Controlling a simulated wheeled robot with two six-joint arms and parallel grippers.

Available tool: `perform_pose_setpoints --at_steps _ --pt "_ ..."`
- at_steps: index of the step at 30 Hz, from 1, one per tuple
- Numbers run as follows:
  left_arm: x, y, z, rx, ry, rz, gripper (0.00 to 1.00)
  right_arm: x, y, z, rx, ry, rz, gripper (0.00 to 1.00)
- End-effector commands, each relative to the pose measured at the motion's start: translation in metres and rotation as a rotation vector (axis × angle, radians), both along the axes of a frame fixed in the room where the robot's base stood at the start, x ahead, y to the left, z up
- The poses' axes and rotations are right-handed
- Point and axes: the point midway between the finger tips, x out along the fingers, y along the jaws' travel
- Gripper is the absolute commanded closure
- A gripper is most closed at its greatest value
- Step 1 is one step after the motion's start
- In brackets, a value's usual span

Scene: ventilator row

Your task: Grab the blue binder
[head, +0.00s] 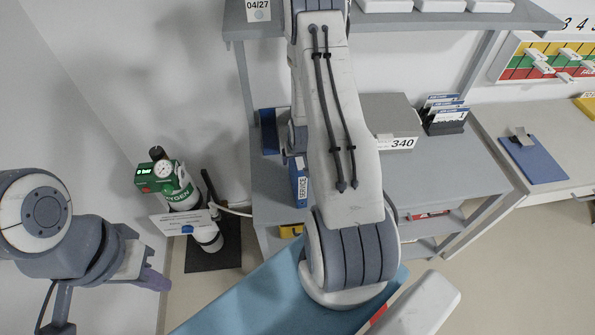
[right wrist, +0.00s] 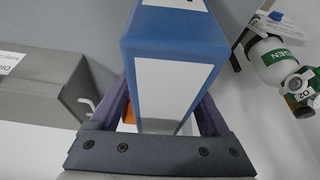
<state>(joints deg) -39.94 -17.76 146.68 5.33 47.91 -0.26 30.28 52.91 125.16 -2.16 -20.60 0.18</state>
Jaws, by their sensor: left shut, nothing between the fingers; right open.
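A blue binder (head: 300,185) with a white SERVICE label stands by the grey shelf unit, left of the grey box. In the right wrist view a blue binder (right wrist: 205,50) with white panels fills the middle. My right gripper (right wrist: 167,98) is open there, with one finger on either side of it. I cannot tell whether the fingers touch it. In the head view my right arm hides much of this area, and the right fingers are not clear. My left gripper (head: 152,279) is shut and empty at the lower left, far from the binder.
A grey box (head: 388,118) marked 340 sits on the shelf unit (head: 450,170), beside a rack of booklets (head: 444,114). An oxygen cylinder (head: 178,190) stands to the left. A blue clipboard (head: 534,158) lies on the right table. A blue surface (head: 235,300) lies in front.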

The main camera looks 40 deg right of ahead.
Motion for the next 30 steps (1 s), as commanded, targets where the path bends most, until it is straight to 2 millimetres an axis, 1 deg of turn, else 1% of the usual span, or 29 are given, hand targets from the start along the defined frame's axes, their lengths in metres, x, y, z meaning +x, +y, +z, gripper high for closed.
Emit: perform_pose_setpoints --at_steps 9,18,20,21,23,24,25,30 --pt "0.0 0.0 -0.0052 0.0 0.0 0.0 1.0 -0.0002 0.0001 -0.0044 0.0 0.0 0.0 0.2" --pt "0.0 0.0 -0.0051 0.0 0.0 0.0 1.0 -0.0002 0.0001 -0.0042 0.0 0.0 0.0 0.2" --pt "0.0 0.0 -0.0051 0.0 0.0 0.0 1.0 -0.0002 0.0001 -0.0042 0.0 0.0 0.0 0.43" --pt "0.0 0.0 -0.0051 0.0 0.0 0.0 1.0 -0.0001 0.0001 -0.0042 0.0 0.0 0.0 0.58" --pt "0.0 0.0 -0.0051 0.0 0.0 0.0 1.0 -0.0001 0.0001 -0.0043 0.0 0.0 0.0 0.81" --pt "0.0 0.0 -0.0051 0.0 0.0 0.0 1.0 -0.0001 0.0 -0.0043 0.0 0.0 0.0 0.96" --pt "0.0 0.0 -0.0051 0.0 0.0 0.0 1.0 -0.0001 0.0001 -0.0043 0.0 0.0 0.0 1.0" --pt "0.0 0.0 -0.0051 0.0 0.0 0.0 1.0 0.0 0.0001 -0.0043 0.0 0.0 0.0 1.0"
